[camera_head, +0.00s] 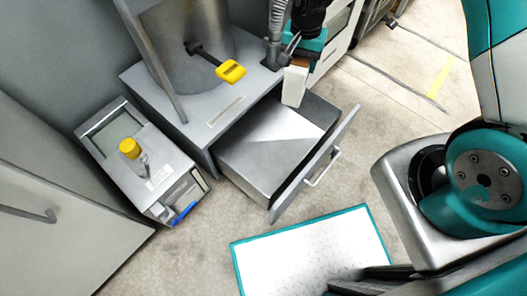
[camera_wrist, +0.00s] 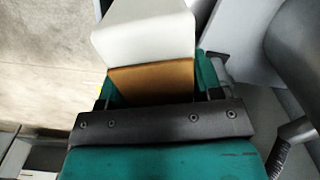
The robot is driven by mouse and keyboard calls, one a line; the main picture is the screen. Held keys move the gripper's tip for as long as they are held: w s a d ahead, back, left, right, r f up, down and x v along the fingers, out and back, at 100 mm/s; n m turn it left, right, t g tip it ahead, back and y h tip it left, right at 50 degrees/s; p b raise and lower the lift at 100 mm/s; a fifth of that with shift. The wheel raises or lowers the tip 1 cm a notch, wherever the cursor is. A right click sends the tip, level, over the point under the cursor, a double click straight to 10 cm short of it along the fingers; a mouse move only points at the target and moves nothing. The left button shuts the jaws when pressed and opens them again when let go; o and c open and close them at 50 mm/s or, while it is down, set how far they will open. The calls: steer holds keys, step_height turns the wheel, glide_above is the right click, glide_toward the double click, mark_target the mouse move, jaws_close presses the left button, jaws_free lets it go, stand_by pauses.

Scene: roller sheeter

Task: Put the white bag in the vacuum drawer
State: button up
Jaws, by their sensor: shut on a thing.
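The white bag (camera_head: 294,85) hangs below my gripper (camera_head: 302,57) in the head view, near the right rear corner of the drawer. A brown band shows at its upper part, between the teal fingers. In the wrist view the white bag (camera_wrist: 145,38) sticks out past my gripper (camera_wrist: 152,85), which is shut on its brown part. The vacuum drawer (camera_head: 292,189) is pulled open from the grey machine, and its handle faces lower right. A flat grey surface fills most of what shows inside. I cannot tell the bag's exact height above the drawer.
The grey machine (camera_head: 165,92) with a yellow-handled lever (camera_head: 231,71) stands behind the drawer. A smaller box with a yellow knob (camera_head: 130,148) stands left. My teal-edged base is at the bottom. Speckled floor (camera_head: 390,120) right of the drawer is clear.

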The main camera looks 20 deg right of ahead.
steer(key=w+a+f+m+b, duration=0.1)
steer(key=a+f+m+b, duration=0.1)
steer(key=f+b, duration=1.1)
steer(key=w+a+f+m+b, duration=0.1)
steer(key=a+f+m+b, duration=0.1)
steer(key=f+b, duration=1.2)
step_height(320, 180, down, 13)
steer(key=shift+w+a+f, duration=0.1)
steer(key=shift+w+a, duration=0.05)
steer(key=shift+w, duration=0.2)
steer(key=shift+f, duration=0.1)
steer(key=o, duration=1)
steer(key=shift+c, duration=0.2)
